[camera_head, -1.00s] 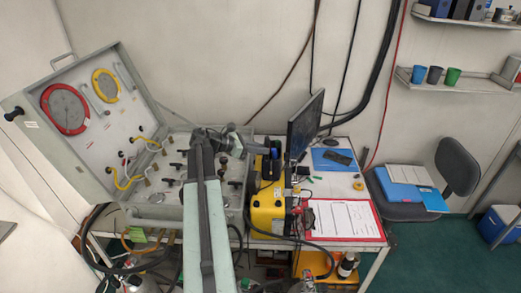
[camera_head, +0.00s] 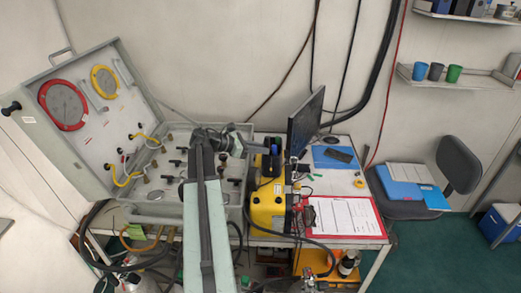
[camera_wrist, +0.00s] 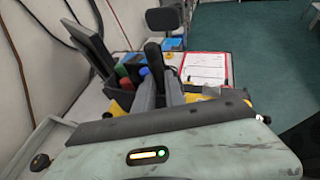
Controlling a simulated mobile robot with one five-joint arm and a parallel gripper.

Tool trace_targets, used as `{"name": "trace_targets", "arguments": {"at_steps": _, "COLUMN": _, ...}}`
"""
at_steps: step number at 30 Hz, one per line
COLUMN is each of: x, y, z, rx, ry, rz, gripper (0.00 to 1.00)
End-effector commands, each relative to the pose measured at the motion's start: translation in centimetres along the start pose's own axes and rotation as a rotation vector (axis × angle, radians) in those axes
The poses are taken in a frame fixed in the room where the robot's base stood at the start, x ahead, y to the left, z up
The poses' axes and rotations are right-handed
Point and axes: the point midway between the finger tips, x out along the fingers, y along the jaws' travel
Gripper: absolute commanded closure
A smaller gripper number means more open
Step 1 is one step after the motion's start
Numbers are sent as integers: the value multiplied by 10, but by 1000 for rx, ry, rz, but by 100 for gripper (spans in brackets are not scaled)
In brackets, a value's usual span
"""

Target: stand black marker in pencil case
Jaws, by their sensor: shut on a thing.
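In the wrist view my gripper (camera_wrist: 160,88) is shut on the black marker (camera_wrist: 153,55). The marker's dark upper end stands up between the fingers, and its lower part is hidden. Just beyond and left of the fingers are red, green and blue upright items (camera_wrist: 143,71). They seem to stand in a dark holder, likely the pencil case, whose opening is mostly hidden. In the head view a dark holder with blue tops (camera_head: 274,151) stands by the yellow case. My gripper (camera_head: 243,136) is to its left, small and unclear.
The yellow case (camera_head: 268,207) and the monitor (camera_head: 306,122) stand close by. The grey air panel case (camera_head: 150,208) lies open at left. A red clipboard (camera_head: 376,228) and a blue folder (camera_head: 328,163) lie on the table at right.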

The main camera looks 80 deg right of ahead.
Motion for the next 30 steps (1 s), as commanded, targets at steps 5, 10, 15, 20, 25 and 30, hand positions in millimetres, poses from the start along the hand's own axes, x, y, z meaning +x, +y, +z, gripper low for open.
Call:
{"name": "trace_targets", "arguments": {"at_steps": 5, "x": 0, "y": 0, "z": -1, "rx": 0, "ry": 0, "rz": 0, "gripper": 100}}
{"name": "trace_targets", "arguments": {"at_steps": 10, "x": 0, "y": 0, "z": -1, "rx": 0, "ry": 0, "rz": 0, "gripper": 100}}
{"name": "trace_targets", "arguments": {"at_steps": 15, "x": 0, "y": 0, "z": -1, "rx": 0, "ry": 0, "rz": 0, "gripper": 66}}
{"name": "trace_targets", "arguments": {"at_steps": 20, "x": 0, "y": 0, "z": -1, "rx": 0, "ry": 0, "rz": 0, "gripper": 60}}
{"name": "trace_targets", "arguments": {"at_steps": 25, "x": 0, "y": 0, "z": -1, "rx": 0, "ry": 0, "rz": 0, "gripper": 60}}
{"name": "trace_targets", "arguments": {"at_steps": 30, "x": 0, "y": 0, "z": -1, "rx": 0, "ry": 0, "rz": 0, "gripper": 60}}
